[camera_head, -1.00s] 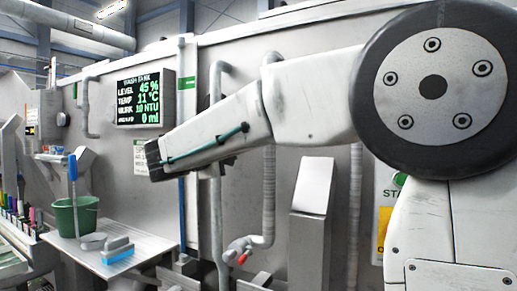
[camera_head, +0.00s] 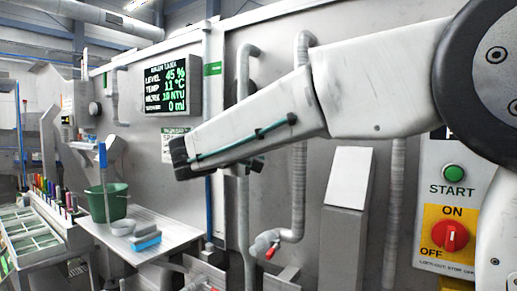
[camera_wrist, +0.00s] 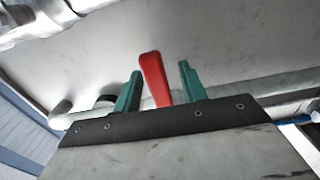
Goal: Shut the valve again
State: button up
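A red lever (camera_wrist: 153,78) stands between the two green fingers of my gripper (camera_wrist: 158,84) in the wrist view. The fingers are apart, with a gap on each side of the lever. I cannot tell whether either finger touches it. A grey pipe valve with a red handle (camera_head: 271,251) shows lower down in the head view. I cannot tell whether it is the same lever.
The wash tank screen (camera_head: 166,90) hangs on the wall. A steel shelf (camera_head: 160,241) holds a green bucket (camera_head: 107,206) and a blue brush (camera_head: 146,240). A START button (camera_head: 453,173) and a red ON/OFF switch (camera_head: 450,236) are at right. Grey pipes (camera_head: 299,150) run down the wall.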

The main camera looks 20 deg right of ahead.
jog(key=v, duration=0.7)
jog(key=shift+s+a, duration=0.25)
jog(key=shift+a, duration=0.1)
jog(key=s+d+f+g+y, duration=0.3)
jog(key=s+d+f+g, duration=0.1)
jog(key=s+f, duration=0.4)
jog(key=s+d+f+g+y, duration=0.3)
jog(key=s+d+f+g, duration=0.15)
jog(key=f, duration=0.55)
jog(key=s+d+f+m+y, duration=0.2)
jog(key=s+f+m+y, duration=0.1)
jog(key=s, duration=0.7)
jog(key=s+d+f+m+g+y, duration=0.1)
jog(key=s+f+m+y, duration=0.3)
jog(key=s, duration=0.6)
jog(key=shift+d+f+y, duration=0.45)
jog(key=shift+d+y, duration=0.15)
jog(key=shift+d, duration=0.05)
